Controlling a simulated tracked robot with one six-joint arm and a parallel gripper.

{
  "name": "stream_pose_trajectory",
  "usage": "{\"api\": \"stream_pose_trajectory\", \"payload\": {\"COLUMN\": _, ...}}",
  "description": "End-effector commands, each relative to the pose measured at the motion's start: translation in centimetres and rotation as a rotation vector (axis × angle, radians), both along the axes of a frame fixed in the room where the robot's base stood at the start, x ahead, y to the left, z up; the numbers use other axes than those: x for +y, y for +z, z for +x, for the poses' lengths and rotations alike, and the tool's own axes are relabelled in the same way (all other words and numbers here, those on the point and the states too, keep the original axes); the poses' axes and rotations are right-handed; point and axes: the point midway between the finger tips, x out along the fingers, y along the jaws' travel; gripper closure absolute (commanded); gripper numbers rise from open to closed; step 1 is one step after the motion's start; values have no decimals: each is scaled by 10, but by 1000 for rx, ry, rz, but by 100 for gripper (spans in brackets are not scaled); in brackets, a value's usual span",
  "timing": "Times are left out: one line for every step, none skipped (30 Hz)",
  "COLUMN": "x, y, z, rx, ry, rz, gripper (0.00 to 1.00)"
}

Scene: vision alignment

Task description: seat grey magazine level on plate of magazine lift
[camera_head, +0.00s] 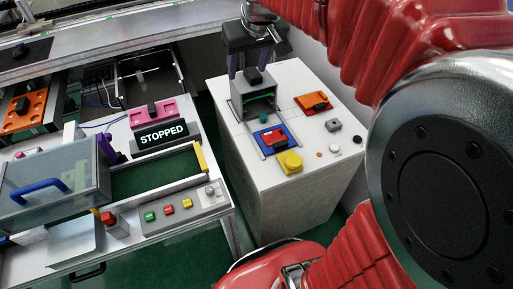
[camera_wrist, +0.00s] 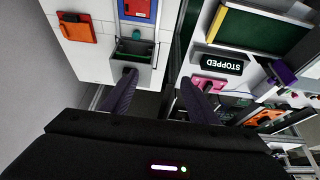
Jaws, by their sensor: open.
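The grey magazine (camera_head: 243,103) is a box with an open front, green inside and a black knob on top. It stands at the back of the white cabinet top, between thin rails. It also shows in the wrist view (camera_wrist: 146,74), partly behind my left finger. My gripper (camera_head: 252,67) is open and empty, close above the magazine in the head view. In the wrist view my gripper (camera_wrist: 158,79) has its left finger over the magazine and its right finger beside it. The lift plate under the magazine cannot be made out, so I cannot tell whether the magazine is level.
In front of the magazine are a teal knob (camera_head: 264,118), a blue frame with a red part (camera_head: 261,141) and a yellow block (camera_head: 291,162). An orange piece (camera_head: 313,101) lies to the right. A bench with a STOPPED sign (camera_head: 163,134) stands left, across a gap.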

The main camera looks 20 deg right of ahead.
Motion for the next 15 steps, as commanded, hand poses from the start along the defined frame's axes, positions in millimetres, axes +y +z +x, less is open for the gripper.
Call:
{"api": "stream_pose_trajectory", "payload": {"x": 7, "y": 2, "z": -14, "rx": -6, "ry": 2, "rz": -1, "gripper": 46}}
{"api": "stream_pose_trajectory", "payload": {"x": 10, "y": 2, "z": -22, "rx": -8, "ry": 2, "rz": -1, "gripper": 46}}
{"api": "stream_pose_trajectory", "payload": {"x": 14, "y": 1, "z": -32, "rx": -10, "ry": 3, "rz": -1, "gripper": 46}}
{"api": "stream_pose_trajectory", "payload": {"x": 17, "y": 1, "z": -40, "rx": -12, "ry": 3, "rz": -1, "gripper": 46}}
{"api": "stream_pose_trajectory", "payload": {"x": 20, "y": 1, "z": -48, "rx": -14, "ry": 3, "rz": -1, "gripper": 46}}
{"api": "stream_pose_trajectory", "payload": {"x": 24, "y": -1, "z": -58, "rx": -17, "ry": 2, "rz": -1, "gripper": 46}}
{"api": "stream_pose_trajectory", "payload": {"x": 27, "y": -2, "z": -66, "rx": -18, "ry": 3, "rz": 0, "gripper": 46}}
{"api": "stream_pose_trajectory", "payload": {"x": 30, "y": -3, "z": -73, "rx": -20, "ry": 3, "rz": 0, "gripper": 46}}
{"api": "stream_pose_trajectory", "payload": {"x": 34, "y": -5, "z": -84, "rx": -24, "ry": 2, "rz": 0, "gripper": 46}}
{"api": "stream_pose_trajectory", "payload": {"x": 36, "y": -7, "z": -92, "rx": -26, "ry": 2, "rz": 0, "gripper": 46}}
{"api": "stream_pose_trajectory", "payload": {"x": 38, "y": -9, "z": -99, "rx": -27, "ry": 2, "rz": 0, "gripper": 46}}
{"api": "stream_pose_trajectory", "payload": {"x": 42, "y": -11, "z": -109, "rx": -30, "ry": 4, "rz": 0, "gripper": 46}}
{"api": "stream_pose_trajectory", "payload": {"x": 44, "y": -13, "z": -116, "rx": -33, "ry": 4, "rz": 0, "gripper": 46}}
{"api": "stream_pose_trajectory", "payload": {"x": 46, "y": -16, "z": -124, "rx": -35, "ry": 4, "rz": 0, "gripper": 46}}
{"api": "stream_pose_trajectory", "payload": {"x": 49, "y": -19, "z": -134, "rx": -38, "ry": 4, "rz": 0, "gripper": 46}}
